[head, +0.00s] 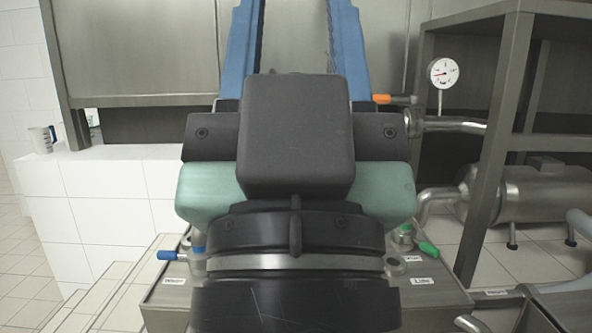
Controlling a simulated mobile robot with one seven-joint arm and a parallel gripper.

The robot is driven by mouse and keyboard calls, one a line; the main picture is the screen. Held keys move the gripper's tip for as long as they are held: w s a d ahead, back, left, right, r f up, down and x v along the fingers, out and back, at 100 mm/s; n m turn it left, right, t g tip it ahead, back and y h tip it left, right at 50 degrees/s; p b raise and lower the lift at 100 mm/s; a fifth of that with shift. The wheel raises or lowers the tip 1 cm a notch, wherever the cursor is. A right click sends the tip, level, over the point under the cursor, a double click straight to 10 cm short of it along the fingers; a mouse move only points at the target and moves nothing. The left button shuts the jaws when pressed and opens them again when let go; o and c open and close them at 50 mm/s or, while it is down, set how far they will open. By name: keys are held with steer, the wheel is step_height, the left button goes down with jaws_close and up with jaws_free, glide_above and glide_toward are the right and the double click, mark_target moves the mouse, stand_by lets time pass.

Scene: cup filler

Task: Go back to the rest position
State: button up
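My gripper (293,15) fills the middle of the head view, with its dark body and wrist in front of the camera. Its two long blue fingers point up and away and are parted, with a steel panel showing between them. The fingertips run past the top edge, so they are hidden. Nothing shows between the visible parts of the fingers.
A small cup (41,139) stands on the white tiled ledge (105,185) at left. Blue (178,254) and green (429,248) valve handles flank my wrist on the steel counter. An orange handle (386,99), a gauge (444,73) and a steel frame (487,165) stand at right.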

step_height(320, 180, up, 23)
steer(key=p, duration=2)
steer(key=shift+f, duration=0.15)
steer(key=shift+c, duration=0.2)
